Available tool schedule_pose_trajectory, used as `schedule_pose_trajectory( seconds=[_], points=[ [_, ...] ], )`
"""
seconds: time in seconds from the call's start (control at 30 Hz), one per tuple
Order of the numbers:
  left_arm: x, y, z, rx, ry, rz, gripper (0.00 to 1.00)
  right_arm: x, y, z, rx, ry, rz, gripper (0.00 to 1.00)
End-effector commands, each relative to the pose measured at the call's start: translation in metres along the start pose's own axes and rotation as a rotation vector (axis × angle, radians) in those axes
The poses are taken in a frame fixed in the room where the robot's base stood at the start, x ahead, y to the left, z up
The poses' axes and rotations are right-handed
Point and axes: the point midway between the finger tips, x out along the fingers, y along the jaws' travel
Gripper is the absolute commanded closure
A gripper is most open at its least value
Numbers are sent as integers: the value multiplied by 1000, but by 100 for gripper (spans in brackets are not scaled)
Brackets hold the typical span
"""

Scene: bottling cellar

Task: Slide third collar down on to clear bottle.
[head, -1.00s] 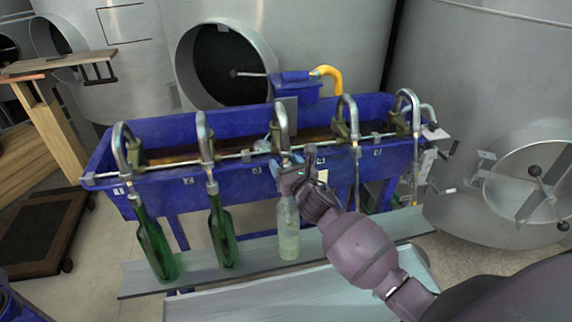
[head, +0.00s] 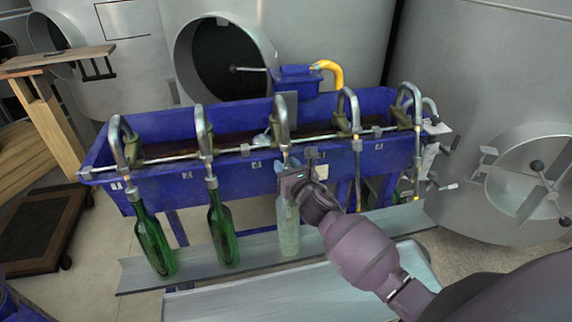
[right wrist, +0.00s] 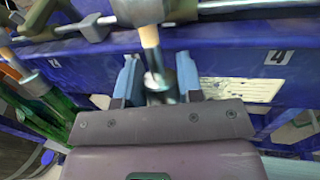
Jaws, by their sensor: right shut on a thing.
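The clear bottle (head: 288,235) stands upright on the grey shelf under the third spout (head: 281,120) in the head view. My right gripper (head: 287,172) is at its neck, just below the spout. In the right wrist view, its two fingers (right wrist: 157,82) are on either side of a dark, short cylinder around the brass tube (right wrist: 150,45); this looks like the third collar (right wrist: 158,97). The gripper is shut on it. The bottle's mouth is hidden by the gripper, so I cannot tell whether the collar touches it. My left gripper is not in view.
Green bottles (head: 153,243) (head: 222,235) stand to the left under the first and second spouts. The blue trough (head: 190,172) runs behind, with more spouts (head: 350,115) to the right. The shelf (head: 365,228) is clear right of the clear bottle.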

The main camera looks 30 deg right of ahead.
Motion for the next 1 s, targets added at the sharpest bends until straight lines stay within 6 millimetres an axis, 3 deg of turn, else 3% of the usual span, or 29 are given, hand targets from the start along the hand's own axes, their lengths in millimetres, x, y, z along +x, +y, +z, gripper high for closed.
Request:
schedule_pose_trajectory(
  seconds=[0.1,0.13,0.3,0.67,1.0],
  points=[
    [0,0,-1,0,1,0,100,0,0,-1,0,3,0,74],
    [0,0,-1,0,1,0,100,0,0,-1,0,3,-1,63],
    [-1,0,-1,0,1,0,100,0,0,0,0,2,0,40],
    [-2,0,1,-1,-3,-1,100,-5,0,0,0,1,0,40],
    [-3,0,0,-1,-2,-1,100,-58,0,-1,0,3,0,40]
  ],
)
